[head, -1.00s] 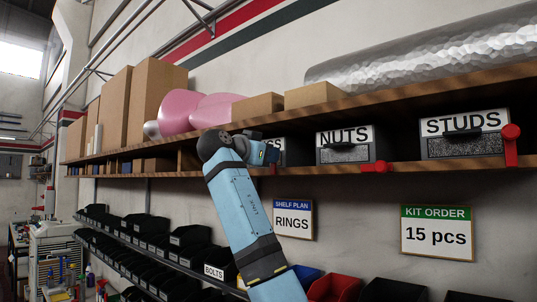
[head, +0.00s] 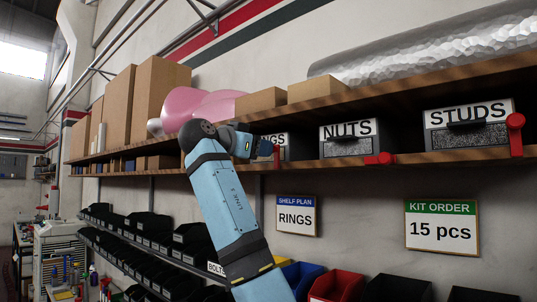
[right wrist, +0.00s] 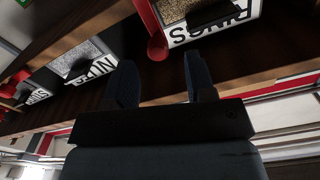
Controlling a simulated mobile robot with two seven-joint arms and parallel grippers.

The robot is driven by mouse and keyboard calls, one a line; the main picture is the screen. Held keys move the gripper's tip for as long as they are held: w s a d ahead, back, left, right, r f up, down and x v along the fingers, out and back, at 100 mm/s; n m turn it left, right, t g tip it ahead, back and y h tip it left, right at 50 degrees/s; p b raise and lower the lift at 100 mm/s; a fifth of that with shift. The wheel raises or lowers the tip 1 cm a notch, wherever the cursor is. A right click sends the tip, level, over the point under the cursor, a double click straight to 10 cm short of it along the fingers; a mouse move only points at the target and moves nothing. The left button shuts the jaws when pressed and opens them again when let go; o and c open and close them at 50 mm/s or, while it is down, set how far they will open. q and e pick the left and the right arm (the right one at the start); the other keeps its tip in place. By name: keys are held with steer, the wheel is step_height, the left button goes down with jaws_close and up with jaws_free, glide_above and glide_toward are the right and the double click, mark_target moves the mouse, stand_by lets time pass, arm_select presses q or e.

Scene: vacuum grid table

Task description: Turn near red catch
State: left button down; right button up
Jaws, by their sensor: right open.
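In the right wrist view, which is upside down, this catch (right wrist: 150,20) ends in a round knob just beyond and between the fingertips of my right gripper (right wrist: 158,62). The gripper is open, and I see no grip on the catch. A second red catch (head: 380,159) lies sideways by the NUTS drawer (head: 347,139). A third red catch (head: 515,135) stands upright by the STUDS drawer (head: 468,127). My left gripper is not in view.
The wooden shelf (head: 420,158) runs along the drawers. Cardboard boxes (head: 320,88), a pink object (head: 205,106) and a silver roll (head: 430,60) lie above. Below are wall signs (head: 441,226) and a row of bins (head: 335,286).

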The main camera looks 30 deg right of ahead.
steer(key=b+v, duration=0.2)
steer(key=v, duration=0.7)
